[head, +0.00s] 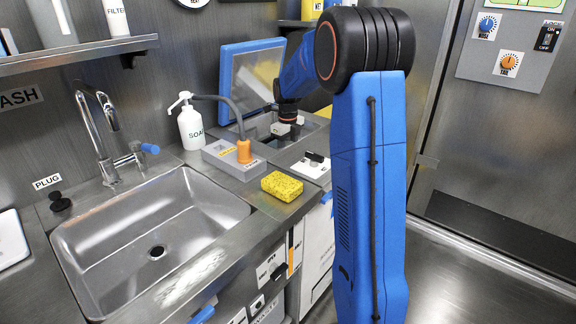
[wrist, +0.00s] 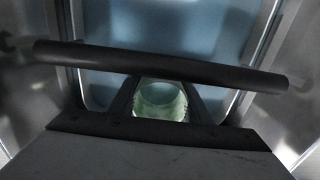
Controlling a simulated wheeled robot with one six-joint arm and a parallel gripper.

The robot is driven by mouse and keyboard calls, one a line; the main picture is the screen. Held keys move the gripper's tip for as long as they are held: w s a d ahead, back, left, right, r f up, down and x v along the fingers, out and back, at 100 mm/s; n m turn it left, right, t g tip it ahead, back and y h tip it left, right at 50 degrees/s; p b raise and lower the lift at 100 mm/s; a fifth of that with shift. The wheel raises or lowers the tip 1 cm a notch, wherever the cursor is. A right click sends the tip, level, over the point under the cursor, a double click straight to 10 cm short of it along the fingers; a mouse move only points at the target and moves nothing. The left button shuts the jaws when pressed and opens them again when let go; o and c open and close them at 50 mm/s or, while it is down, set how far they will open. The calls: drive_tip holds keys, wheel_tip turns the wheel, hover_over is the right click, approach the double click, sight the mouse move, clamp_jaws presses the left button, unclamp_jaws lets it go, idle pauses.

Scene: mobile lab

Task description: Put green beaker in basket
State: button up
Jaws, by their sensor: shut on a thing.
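The green beaker (wrist: 160,103) shows in the wrist view, a pale green, see-through round shape between the two dark fingers of my gripper (wrist: 160,112). My gripper is shut on it. In the head view my gripper (head: 285,130) reaches down at the open metal well behind the grey box. The beaker is hidden there. A dark bar (wrist: 160,66) crosses the wrist view, perhaps a basket handle. A bluish floor lies below between metal walls. I cannot make out the basket clearly, nor whether the beaker touches anything below.
A raised blue-framed lid (head: 252,82) stands behind the well. A grey box with an orange plug (head: 243,152), a soap bottle (head: 190,122) and a yellow sponge (head: 282,186) are near it. An empty sink (head: 150,235) lies left.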

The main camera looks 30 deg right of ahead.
drive_tip(key=shift+f, duration=1.75)
drive_tip(key=shift+f, duration=0.15)
drive_tip(key=o, duration=1)
drive_tip(key=shift+o, duration=0.2)
wheel_tip(320, 180, up, 12)
